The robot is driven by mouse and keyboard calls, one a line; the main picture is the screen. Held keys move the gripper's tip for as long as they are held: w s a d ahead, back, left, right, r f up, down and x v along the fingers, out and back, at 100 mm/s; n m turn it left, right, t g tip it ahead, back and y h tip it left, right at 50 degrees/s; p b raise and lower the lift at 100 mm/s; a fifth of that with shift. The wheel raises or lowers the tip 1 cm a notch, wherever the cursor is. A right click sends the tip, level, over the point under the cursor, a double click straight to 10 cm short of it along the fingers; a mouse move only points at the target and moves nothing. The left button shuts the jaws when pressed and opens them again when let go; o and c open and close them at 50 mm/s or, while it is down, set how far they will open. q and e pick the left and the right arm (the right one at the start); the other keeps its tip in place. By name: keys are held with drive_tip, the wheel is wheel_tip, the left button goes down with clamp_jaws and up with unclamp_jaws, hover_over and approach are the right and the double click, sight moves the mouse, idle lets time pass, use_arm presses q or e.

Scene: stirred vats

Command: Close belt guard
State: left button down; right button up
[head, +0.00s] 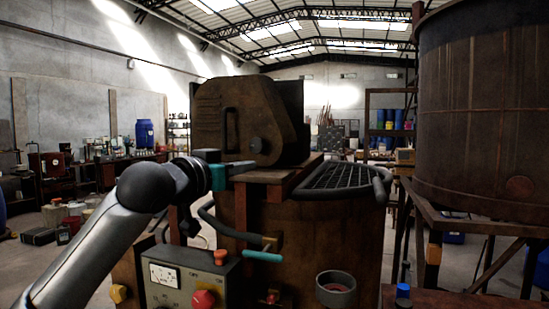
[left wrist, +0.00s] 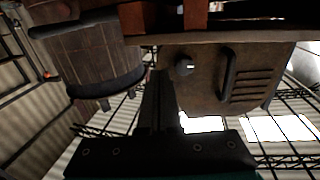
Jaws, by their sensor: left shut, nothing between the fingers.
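The belt guard (head: 210,118) is a brown, worn metal cover with a bar handle (head: 231,129) and a round dark knob on its face. It stands on top of the rusty vat (head: 340,235). I cannot tell how far it is closed. My left gripper (head: 243,166) is shut and empty, low in front of the guard, just below its handle and knob; I cannot tell whether it touches. In the left wrist view the guard (left wrist: 208,88) appears upside down, with its handle (left wrist: 228,75) right of my dark fingers (left wrist: 158,78). My right gripper is not in view.
A control box (head: 190,278) with a gauge and red knob is below my left gripper. A lever with a teal grip (head: 262,257) sticks out beside it. A dark grating (head: 343,175) covers the vat's right side. A large rusty tank (head: 480,110) stands at right.

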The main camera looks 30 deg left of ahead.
use_arm(q)
drive_tip(key=p, duration=0.3)
approach(279, 157)
drive_tip(key=w, duration=0.4)
drive_tip(key=shift+w+a, duration=0.15)
drive_tip(key=shift+w, duration=0.25)
drive_tip(key=shift+w+f, duration=0.1)
drive_tip(key=shift+w, duration=0.6)
drive_tip(key=shift+w+p, duration=0.3)
drive_tip(key=shift+w, duration=0.05)
drive_tip(key=shift+w+a+p, duration=0.1)
drive_tip(key=shift+w+p, duration=0.75)
drive_tip(key=shift+p, duration=0.15)
drive_tip(key=shift+w+p, duration=0.5)
drive_tip(key=shift+w, duration=0.3)
drive_tip(key=shift+f, duration=0.1)
